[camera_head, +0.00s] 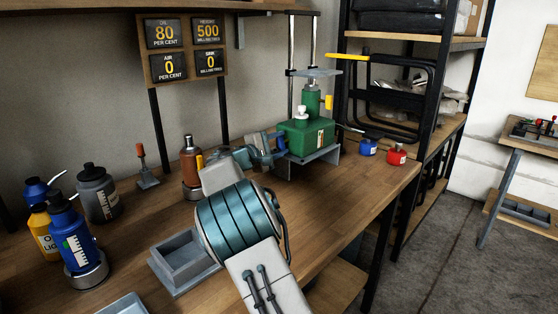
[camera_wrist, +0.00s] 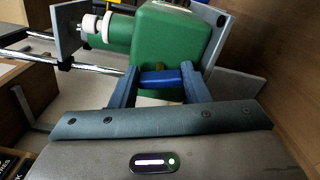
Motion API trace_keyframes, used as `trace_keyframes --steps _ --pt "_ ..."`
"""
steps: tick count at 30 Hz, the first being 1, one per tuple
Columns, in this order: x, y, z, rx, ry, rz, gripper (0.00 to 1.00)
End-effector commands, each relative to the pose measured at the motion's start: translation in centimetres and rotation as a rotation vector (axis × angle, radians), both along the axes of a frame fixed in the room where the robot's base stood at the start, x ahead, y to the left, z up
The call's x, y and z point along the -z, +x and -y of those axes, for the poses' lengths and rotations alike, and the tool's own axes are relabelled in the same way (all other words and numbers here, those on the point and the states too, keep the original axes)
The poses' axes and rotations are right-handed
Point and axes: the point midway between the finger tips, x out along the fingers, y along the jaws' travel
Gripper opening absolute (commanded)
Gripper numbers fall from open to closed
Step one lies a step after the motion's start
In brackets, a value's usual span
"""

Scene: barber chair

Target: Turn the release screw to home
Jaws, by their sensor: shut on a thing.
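The green hydraulic unit (camera_head: 306,135) stands on a grey bracket at the back right of the bench; it fills the upper middle of the wrist view (camera_wrist: 172,40). My gripper (camera_head: 268,148) is at its left side in the head view. In the wrist view its two blue fingers (camera_wrist: 160,82) are closed on a blue piece (camera_wrist: 159,77) against the green body, which looks like the release screw.
A display board (camera_head: 182,50) reads 80 per cent, 500 millimetres, 0 and 0. A brown bottle (camera_head: 191,157) stands left of my wrist. A blue pot (camera_head: 367,147) and a red pot (camera_head: 396,154) stand right of the unit. A grey tray (camera_head: 180,262) lies nearer.

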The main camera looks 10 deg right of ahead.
Motion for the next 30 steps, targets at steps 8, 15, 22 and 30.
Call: trace_keyframes --steps 8,15,22,30 --pt "0.54 0.02 -0.1 -0.004 0.112 0.156 0.19" --pt "0.28 0.01 -0.08 -0.004 0.17 0.236 0.19" --pt "0.08 0.02 -0.09 -0.004 0.193 0.267 0.19" --pt "0.0 0.02 -0.09 -0.003 0.196 0.269 0.19"
